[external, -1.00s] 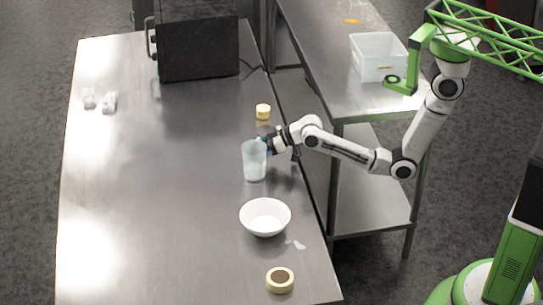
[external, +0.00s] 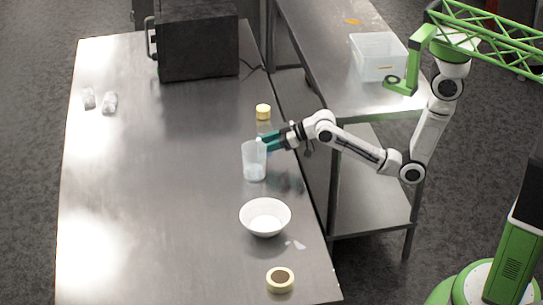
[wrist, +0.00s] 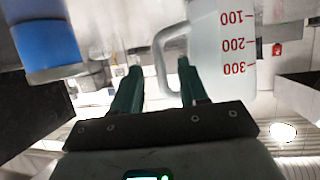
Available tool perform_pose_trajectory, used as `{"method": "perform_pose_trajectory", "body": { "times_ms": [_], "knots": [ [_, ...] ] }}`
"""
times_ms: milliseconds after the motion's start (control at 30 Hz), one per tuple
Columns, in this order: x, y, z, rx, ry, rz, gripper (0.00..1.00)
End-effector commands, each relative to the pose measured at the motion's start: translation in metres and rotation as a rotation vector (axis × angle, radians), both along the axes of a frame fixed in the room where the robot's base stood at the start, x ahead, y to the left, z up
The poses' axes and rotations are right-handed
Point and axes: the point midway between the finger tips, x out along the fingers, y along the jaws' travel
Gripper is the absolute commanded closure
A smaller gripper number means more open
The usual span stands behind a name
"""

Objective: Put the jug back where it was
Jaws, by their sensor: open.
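The jug (external: 253,164) is clear plastic and stands upright on the steel table, to the right of its middle. In the wrist view the jug (wrist: 222,50) appears upside down, with red marks and its handle near my fingers. My gripper (external: 268,143) is open at the jug's right side in the external view. In the wrist view my gripper (wrist: 158,82) has its two green fingers apart, with the handle showing between and beyond them. I cannot tell whether a finger touches the handle.
A yellow-capped bottle (external: 263,113) stands just behind the gripper. A black oven-like box (external: 198,50) is at the back. The table's left side is mostly clear. A blue cylinder (wrist: 45,45) shows in the wrist view.

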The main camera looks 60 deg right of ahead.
Motion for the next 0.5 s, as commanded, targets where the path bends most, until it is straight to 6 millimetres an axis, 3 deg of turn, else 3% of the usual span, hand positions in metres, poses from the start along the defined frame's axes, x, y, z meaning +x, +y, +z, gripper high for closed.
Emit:
{"method": "perform_pose_trajectory", "body": {
  "times_ms": [200, 500],
  "knots": [
    [-0.032, -0.023, 0.016, -0.001, -0.001, -0.001, 0.57],
    [-0.052, -0.038, 0.027, 0.000, 0.000, 0.001, 0.57]
  ]
}}
